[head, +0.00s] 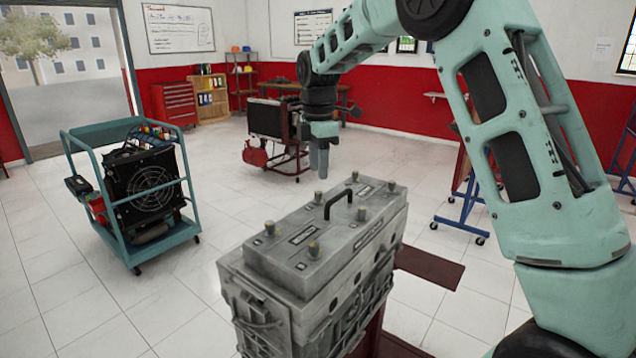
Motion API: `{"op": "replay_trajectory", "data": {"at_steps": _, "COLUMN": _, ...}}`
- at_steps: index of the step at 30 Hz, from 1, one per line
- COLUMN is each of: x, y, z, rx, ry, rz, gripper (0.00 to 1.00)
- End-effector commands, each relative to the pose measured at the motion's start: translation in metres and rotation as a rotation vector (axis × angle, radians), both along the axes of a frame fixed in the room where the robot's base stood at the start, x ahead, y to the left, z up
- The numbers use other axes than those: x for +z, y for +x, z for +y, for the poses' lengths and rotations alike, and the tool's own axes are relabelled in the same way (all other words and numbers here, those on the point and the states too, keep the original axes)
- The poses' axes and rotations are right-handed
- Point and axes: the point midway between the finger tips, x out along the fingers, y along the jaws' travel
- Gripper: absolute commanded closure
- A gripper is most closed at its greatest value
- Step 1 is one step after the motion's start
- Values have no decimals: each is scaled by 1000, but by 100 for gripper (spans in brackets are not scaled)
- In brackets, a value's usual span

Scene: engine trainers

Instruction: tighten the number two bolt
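A grey engine block (318,262) stands in the front middle of the head view. My gripper (319,174) points down above and behind the block's far-left side, apart from the bolts. Its fingers look close together, but I cannot tell whether they are shut. I see nothing held in it.
A black handle (338,204) rises from the middle of the cover among the bolts. A dark red stand (428,266) shows beside the block. A teal cart (128,243) with a fan unit stands at the left. Another engine trainer (273,128) stands farther back. Tiled floor lies clear between them.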

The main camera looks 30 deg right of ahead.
Motion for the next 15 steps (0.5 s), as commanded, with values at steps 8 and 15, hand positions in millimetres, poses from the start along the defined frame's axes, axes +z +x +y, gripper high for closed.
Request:
{"op": "replay_trajectory", "data": {"at_steps": 8, "x": -44, "y": 0, "z": 1, "rx": 1, "ry": 1, "rz": 2, "gripper": 61}}
{"op": "replay_trajectory", "data": {"at_steps": 15, "x": -59, "y": 0, "z": 1, "rx": 1, "ry": 1, "rz": 0, "gripper": 61}}
